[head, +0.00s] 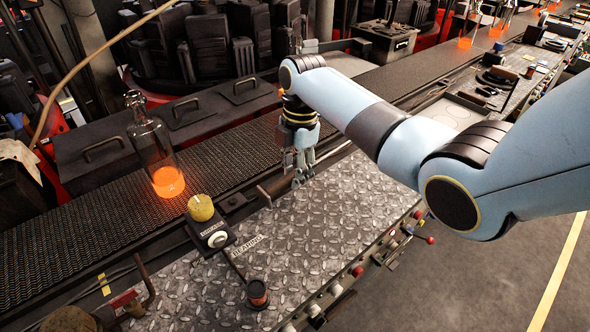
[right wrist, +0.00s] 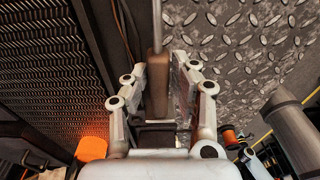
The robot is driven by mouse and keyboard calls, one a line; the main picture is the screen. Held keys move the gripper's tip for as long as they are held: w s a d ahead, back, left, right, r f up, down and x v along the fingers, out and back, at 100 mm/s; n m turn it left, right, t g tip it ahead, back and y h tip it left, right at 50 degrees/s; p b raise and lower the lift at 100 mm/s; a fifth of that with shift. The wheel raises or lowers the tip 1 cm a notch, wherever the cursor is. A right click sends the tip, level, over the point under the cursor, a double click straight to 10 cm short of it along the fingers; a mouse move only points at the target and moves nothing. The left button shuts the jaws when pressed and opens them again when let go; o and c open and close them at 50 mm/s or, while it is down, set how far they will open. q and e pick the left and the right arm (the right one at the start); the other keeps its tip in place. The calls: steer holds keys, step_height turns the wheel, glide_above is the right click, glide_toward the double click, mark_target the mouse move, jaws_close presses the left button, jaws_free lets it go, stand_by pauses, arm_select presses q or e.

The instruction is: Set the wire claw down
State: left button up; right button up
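The wire claw (head: 279,184) has a brown wooden handle and a thin metal rod. In the head view it is at the border between the belt side and the diamond-plate bench top, partly hidden by my right gripper (head: 301,178). The right gripper points down, its fingers low over the bench's back edge. In the right wrist view the claw's handle (right wrist: 158,85) stands between the two fingers (right wrist: 160,72), which are drawn in close on both sides of it. The rod runs up out of that view. My left gripper is not in view.
A bottle (head: 154,150) with a glowing orange base stands on the dark mesh belt (head: 90,225). The plate's middle is clear.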

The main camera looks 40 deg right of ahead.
steer(key=shift+o, duration=1.1)
steer(key=shift+r, duration=0.25)
step_height(320, 180, up, 12)
steer(key=d+b, duration=0.1)
steer(key=shift+w+f, duration=0.1)
steer(key=shift+f, duration=0.05)
